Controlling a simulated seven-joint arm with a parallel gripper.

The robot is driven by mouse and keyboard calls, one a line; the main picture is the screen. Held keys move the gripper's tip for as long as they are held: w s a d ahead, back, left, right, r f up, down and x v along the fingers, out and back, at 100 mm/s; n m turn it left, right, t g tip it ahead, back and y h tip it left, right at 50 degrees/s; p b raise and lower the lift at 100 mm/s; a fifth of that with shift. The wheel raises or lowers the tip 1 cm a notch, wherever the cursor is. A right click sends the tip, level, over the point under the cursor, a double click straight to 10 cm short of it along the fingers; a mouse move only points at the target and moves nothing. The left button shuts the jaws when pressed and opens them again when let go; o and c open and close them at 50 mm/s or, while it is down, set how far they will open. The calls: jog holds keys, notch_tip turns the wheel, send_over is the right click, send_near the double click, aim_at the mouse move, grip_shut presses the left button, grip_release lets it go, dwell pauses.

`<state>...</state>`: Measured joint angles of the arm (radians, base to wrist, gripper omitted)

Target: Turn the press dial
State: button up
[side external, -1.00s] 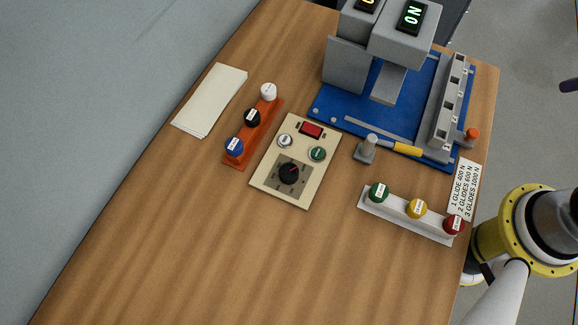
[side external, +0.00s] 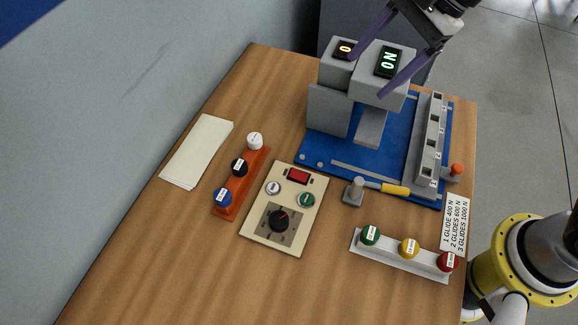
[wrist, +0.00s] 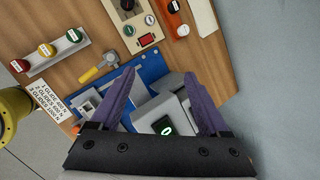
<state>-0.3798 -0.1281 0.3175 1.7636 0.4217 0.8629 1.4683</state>
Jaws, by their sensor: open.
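The dial (side external: 278,220) is a black round knob with a red mark, on a dark square plate on the cream control panel (side external: 258,240). It shows at the top edge of the wrist view (wrist: 127,4), partly cut off. The panel also has a red rectangular switch (side external: 299,175), a white button (side external: 273,188) and a green button (side external: 306,200). My gripper (side external: 370,76) has purple fingers, open and empty. It hangs over the grey press (side external: 372,90), well away from the dial. In the wrist view the open fingers (wrist: 159,75) straddle the press head.
An orange rack (side external: 240,190) holds knobs left of the panel; a white rack (side external: 400,257) holds more at right. A yellow-handled tool (side external: 396,189) lies between. The front left table (side external: 170,260) is clear.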

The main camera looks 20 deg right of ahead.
jog(key=a+f+g, duration=0.2)
jog(key=a+f, duration=0.5)
jog(key=a, duration=0.2)
jog(key=n+g, duration=0.1)
jog(key=g, duration=0.1)
send_near(279, 218)
jog(key=shift+h, duration=0.4)
jog(key=x, duration=0.8)
jog(key=shift+s+a+f, duration=0.15)
jog(key=shift+a+f, duration=0.05)
jog(key=shift+a, duration=0.25)
grip_shut()
